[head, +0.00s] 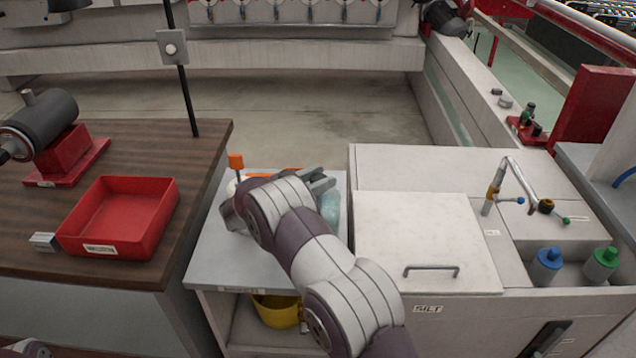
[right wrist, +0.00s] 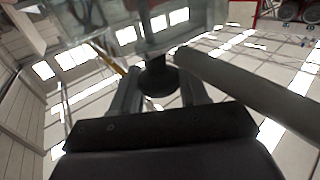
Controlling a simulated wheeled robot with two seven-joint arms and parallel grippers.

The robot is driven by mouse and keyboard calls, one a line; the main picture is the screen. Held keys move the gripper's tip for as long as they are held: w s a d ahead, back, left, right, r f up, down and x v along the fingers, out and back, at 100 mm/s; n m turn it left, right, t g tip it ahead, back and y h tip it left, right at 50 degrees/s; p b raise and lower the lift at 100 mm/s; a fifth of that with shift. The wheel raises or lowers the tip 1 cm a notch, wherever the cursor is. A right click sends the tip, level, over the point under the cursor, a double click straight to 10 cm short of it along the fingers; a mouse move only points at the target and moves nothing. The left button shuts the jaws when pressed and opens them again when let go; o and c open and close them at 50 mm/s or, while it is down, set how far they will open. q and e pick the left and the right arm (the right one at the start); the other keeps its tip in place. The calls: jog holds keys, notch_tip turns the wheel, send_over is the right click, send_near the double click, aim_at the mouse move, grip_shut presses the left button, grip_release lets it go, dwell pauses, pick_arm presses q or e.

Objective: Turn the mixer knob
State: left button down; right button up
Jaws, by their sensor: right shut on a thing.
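My right arm reaches over the light grey top of a low cart in the head view, and its gripper (head: 318,184) is at the cart's far part. In the right wrist view the gripper's two fingers (right wrist: 158,98) stand on either side of a dark round knob (right wrist: 158,78), shut on it. This looks like the mixer knob, on a short stem below a clear body (right wrist: 110,50). In the head view the knob is hidden, and a pale blue clear vessel (head: 331,212) shows beside the gripper. Its turn angle cannot be told. My left gripper is not in view.
A red tray (head: 122,214) and a red-based motor (head: 62,155) stand on the wooden bench at left. An orange-topped item (head: 236,162) stands close to my arm. At right are a lidded silt box (head: 425,240), a tap (head: 515,175) and blue and green bottles.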

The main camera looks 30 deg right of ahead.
jog(key=shift+w+r+m+g, duration=0.15)
jog(key=shift+r+m+g, duration=0.2)
jog(key=shift+r, duration=0.2)
jog(key=o, duration=1)
jog(key=shift+c, duration=0.2)
jog(key=shift+d+f, duration=0.1)
jog(key=shift+f, duration=0.1)
jog(key=shift+f, duration=0.1)
jog(key=shift+a, duration=0.45)
jog(key=a+b, duration=0.2)
jog(key=a, duration=0.9)
jog(key=shift+s+a, duration=0.4)
